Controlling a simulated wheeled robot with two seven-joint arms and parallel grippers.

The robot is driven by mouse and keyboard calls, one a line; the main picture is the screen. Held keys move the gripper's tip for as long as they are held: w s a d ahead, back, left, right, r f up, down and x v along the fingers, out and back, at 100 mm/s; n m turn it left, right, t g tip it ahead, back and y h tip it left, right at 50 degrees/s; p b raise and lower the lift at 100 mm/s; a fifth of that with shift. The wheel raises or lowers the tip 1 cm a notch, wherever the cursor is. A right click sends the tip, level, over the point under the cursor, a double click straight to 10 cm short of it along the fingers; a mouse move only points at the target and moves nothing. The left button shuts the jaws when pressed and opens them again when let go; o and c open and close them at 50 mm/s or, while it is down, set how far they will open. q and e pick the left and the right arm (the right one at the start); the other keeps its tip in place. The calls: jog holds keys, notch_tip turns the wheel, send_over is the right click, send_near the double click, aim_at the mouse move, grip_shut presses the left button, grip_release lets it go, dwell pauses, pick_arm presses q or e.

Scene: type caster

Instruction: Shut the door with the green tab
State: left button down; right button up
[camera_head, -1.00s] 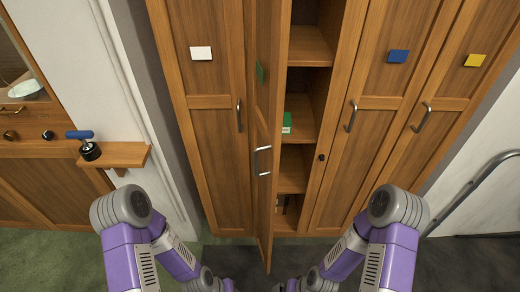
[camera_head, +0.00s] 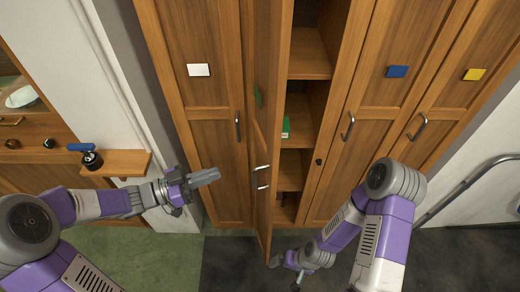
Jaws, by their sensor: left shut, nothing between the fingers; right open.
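The door with the green tab (camera_head: 263,130) stands open, swung out toward me and seen nearly edge-on. Its green tab (camera_head: 258,95) is on its left face, with a metal handle (camera_head: 262,177) lower down. My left gripper (camera_head: 207,177) is shut and empty, to the left of the open door, in front of the white-tab door and apart from both as far as I can tell. My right gripper (camera_head: 286,271) is low, close to the bottom of the open door on its right side; its fingers are small and partly hidden, and they look open and empty.
Closed doors carry a white tab (camera_head: 198,70), a blue tab (camera_head: 397,72) and a yellow tab (camera_head: 474,74). The open compartment has shelves with a green box (camera_head: 286,128). A small wall shelf (camera_head: 122,163) is at left, a metal rail (camera_head: 462,192) at right.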

pick_arm(q)
jog(key=s+r+m+g, duration=0.2)
jog(key=b, duration=0.2)
send_near(272, 163)
jog(key=shift+h, duration=0.3)
jog(key=x, duration=0.6)
jog(key=shift+w+d+f, duration=0.25)
jog(key=shift+d, duration=0.1)
jog(key=shift+d, duration=0.1)
